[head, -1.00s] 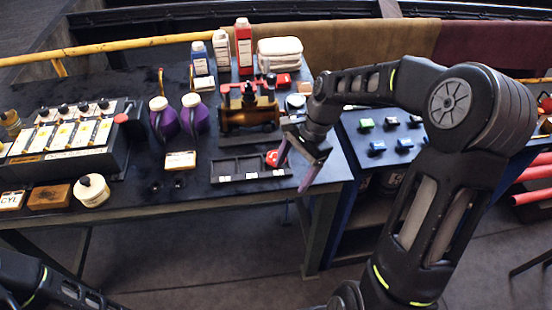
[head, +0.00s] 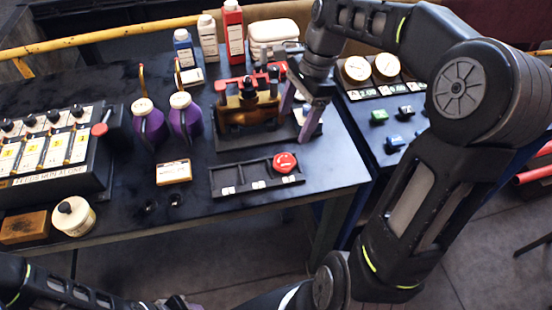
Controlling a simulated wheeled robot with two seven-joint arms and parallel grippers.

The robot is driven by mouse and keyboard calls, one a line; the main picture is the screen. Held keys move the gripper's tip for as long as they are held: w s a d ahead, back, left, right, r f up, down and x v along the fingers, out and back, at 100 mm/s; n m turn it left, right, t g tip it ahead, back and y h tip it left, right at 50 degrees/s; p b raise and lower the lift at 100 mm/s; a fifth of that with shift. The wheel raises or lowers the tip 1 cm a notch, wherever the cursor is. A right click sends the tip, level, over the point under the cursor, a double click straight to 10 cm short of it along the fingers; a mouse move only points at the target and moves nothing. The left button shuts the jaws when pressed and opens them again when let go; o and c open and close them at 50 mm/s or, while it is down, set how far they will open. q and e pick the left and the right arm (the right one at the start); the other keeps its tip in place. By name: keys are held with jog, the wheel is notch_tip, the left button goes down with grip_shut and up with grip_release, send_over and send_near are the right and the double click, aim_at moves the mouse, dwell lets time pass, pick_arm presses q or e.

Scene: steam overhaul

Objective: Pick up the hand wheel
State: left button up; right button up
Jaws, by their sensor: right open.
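The red round hand wheel (head: 285,162) lies in the right-hand compartment of a low black tray (head: 215,180) near the front edge of the dark bench. My right gripper (head: 299,117) is open and empty, with its two purple-grey fingers pointing down. In the picture it is just above and slightly right of the wheel, beside a brown and red bench fixture (head: 247,108). It does not touch the wheel. My left arm enters at the lower left, and its jaws do not show.
Purple oil cans (head: 148,125) and a small card (head: 174,171) stand left of the tray. A labelled lever panel (head: 60,150) is farther left. Bottles (head: 234,35) stand at the back. A blue bench with gauges (head: 356,69) is on the right.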

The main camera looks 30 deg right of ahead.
jog(key=b, duration=0.5)
send_near(285, 161)
jog(key=shift+w+a+f, duration=0.1)
jog(key=shift+a+f, duration=0.1)
jog(key=shift+f, duration=0.25)
jog(key=shift+r, duration=0.1)
jog(key=shift+x, duration=1.3)
jog(key=x, duration=0.5)
jog(key=shift+p, duration=0.4)
jog(key=shift+c, duration=0.5)
